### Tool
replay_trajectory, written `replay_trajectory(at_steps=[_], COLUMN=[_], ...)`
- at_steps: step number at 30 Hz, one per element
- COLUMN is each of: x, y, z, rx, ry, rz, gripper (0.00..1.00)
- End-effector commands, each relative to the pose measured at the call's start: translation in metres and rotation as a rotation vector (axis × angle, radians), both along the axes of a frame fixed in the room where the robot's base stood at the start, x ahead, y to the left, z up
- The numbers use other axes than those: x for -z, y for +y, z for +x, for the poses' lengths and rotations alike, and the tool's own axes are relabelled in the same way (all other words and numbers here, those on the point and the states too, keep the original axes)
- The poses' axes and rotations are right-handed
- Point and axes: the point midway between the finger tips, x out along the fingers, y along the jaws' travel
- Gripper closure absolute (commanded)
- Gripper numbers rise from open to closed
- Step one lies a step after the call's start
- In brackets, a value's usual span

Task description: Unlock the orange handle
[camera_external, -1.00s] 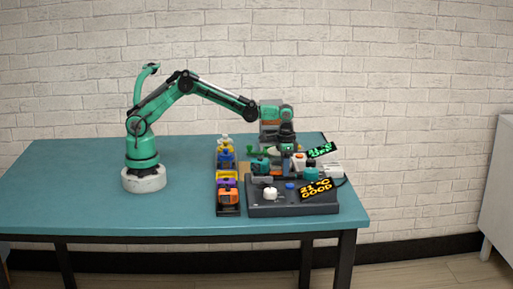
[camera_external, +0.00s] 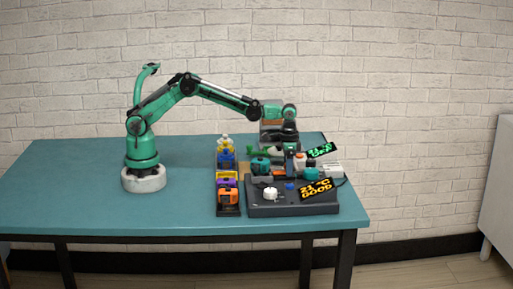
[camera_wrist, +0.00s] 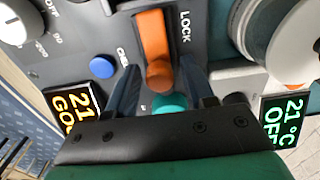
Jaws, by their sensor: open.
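The orange handle (camera_wrist: 155,45) shows in the wrist view, on a dark grey panel beside the printed word LOCK. Its rounded near end lies between the two dark fingers of my gripper (camera_wrist: 160,68). The fingers are apart, one on each side, and I see no clear contact. A teal round part (camera_wrist: 169,103) shows just below the handle, between the fingers. In the external view my gripper (camera_external: 288,150) hangs over the back part of the dark control panel (camera_external: 260,209); the handle is too small there to tell apart surely.
White knob (camera_wrist: 12,22) and blue button (camera_wrist: 102,67) sit left of the handle. Two display signs, orange (camera_external: 318,189) and green (camera_external: 321,149), flank the panel. Coloured items (camera_external: 227,180) line its left side.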

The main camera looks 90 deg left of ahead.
Motion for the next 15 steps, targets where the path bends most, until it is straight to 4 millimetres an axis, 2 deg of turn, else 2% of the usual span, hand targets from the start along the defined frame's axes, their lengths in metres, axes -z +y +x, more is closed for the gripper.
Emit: replay_trajectory(at_steps=[15], x=[-0.045], y=[0.0], z=[0.0], rx=[0.0], ry=[0.001], rz=[0.0], gripper=[0.53])
